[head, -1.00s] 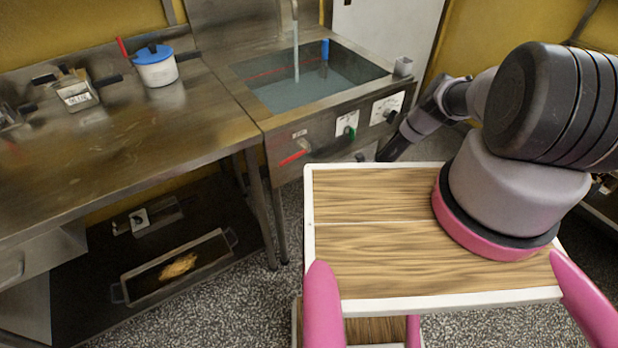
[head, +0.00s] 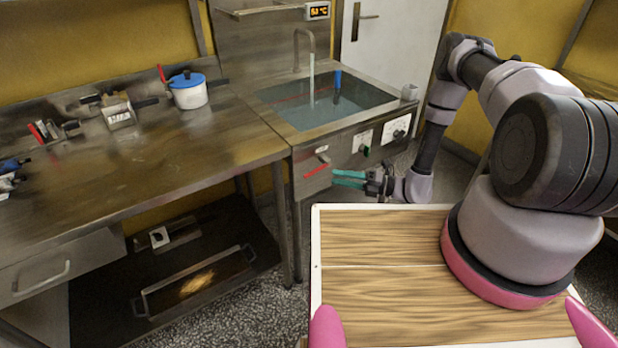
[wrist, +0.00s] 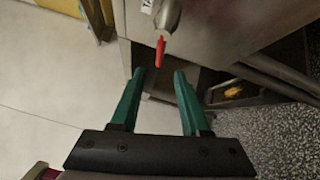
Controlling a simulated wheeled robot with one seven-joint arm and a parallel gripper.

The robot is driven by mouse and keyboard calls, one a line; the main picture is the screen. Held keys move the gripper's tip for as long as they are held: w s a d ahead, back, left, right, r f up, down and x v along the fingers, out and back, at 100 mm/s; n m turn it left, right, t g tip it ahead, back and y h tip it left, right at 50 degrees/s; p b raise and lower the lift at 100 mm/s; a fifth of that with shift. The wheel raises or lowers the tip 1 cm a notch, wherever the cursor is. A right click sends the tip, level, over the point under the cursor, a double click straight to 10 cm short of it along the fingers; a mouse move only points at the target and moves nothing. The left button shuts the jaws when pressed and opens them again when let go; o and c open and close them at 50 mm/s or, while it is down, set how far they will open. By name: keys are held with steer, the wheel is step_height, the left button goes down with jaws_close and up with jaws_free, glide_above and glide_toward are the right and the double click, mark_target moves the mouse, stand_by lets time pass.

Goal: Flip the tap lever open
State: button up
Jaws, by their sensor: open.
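The red tap lever (head: 317,170) sits on the front panel of the sink unit, at the left of that panel, and slants up to the right. In the wrist view the red lever (wrist: 160,50) hangs from a round metal fitting (wrist: 167,14), beyond the fingertips and between their lines. My gripper (head: 333,179) is open and empty, with green fingers pointing left toward the lever in the head view. The open fingers also show in the wrist view (wrist: 160,73). A gap seems to remain between the fingertips and the lever; contact cannot be told from the head view.
The sink basin (head: 325,103) holds water, with a stream falling from the spout (head: 297,50). Two dials (head: 362,141) (head: 396,127) sit right of the lever. A steel counter (head: 150,160) bears a blue-lidded pot (head: 188,90). A wooden-topped surface (head: 385,235) is below my arm.

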mark_target(311, 173)
steer(key=x, duration=0.9)
steer(key=shift+a, duration=0.25)
jaws_close()
stand_by(1.0)
